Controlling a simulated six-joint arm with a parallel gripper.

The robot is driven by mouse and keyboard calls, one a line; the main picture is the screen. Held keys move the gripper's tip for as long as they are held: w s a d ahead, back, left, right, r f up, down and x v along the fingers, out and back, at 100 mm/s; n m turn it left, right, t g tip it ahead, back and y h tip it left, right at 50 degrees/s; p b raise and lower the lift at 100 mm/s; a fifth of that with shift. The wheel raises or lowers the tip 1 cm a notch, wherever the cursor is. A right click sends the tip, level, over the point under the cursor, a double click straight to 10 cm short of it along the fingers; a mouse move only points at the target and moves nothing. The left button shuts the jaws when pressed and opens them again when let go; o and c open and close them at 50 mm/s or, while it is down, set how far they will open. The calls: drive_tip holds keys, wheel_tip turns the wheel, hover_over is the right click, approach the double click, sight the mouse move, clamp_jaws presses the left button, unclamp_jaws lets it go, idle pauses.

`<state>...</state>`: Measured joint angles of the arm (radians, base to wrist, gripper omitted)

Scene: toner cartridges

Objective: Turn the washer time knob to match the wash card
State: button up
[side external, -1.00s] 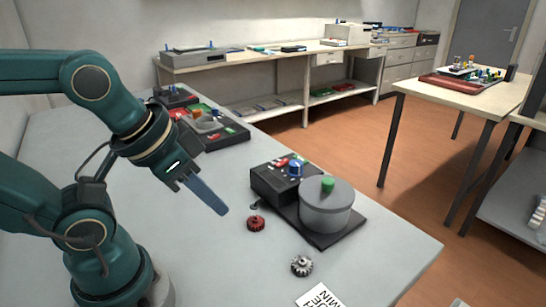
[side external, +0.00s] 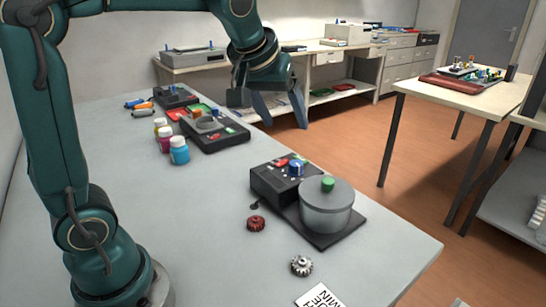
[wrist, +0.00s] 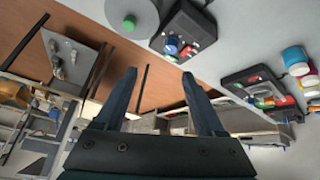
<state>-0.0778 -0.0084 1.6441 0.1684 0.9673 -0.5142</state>
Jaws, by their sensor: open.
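The washer has a black control box (side external: 270,184) with a blue knob (side external: 296,168), red buttons and small white marks. A grey drum (side external: 327,212) with a green top knob (side external: 328,184) stands beside the box. A white card (side external: 320,297) with black print lies at the table's front; it is cut off by the frame edge, and I see only part of its text. My gripper (side external: 281,107) is open and empty, raised well above and behind the washer. In the wrist view, the control box (wrist: 186,36) and drum (wrist: 133,10) lie beyond my open fingers (wrist: 160,74).
A red gear (side external: 256,223) and a silver gear (side external: 301,265) lie near the washer. Several bottles (side external: 179,151) and another black device (side external: 215,132) stand farther back on the table.

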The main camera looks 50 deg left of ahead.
drive_tip(key=n+g, duration=0.1)
approach(296, 163)
drive_tip(key=shift+n+g+y, duration=0.3)
drive_tip(key=shift+g, duration=0.4)
drive_tip(key=x, duration=0.5)
drive_tip(key=w+x, duration=0.1)
drive_tip(key=x, duration=0.2)
drive_tip(key=shift+w+d+f, duration=0.15)
drive_tip(key=shift+w+d, duration=0.05)
drive_tip(key=shift+d, duration=0.05)
clamp_jaws()
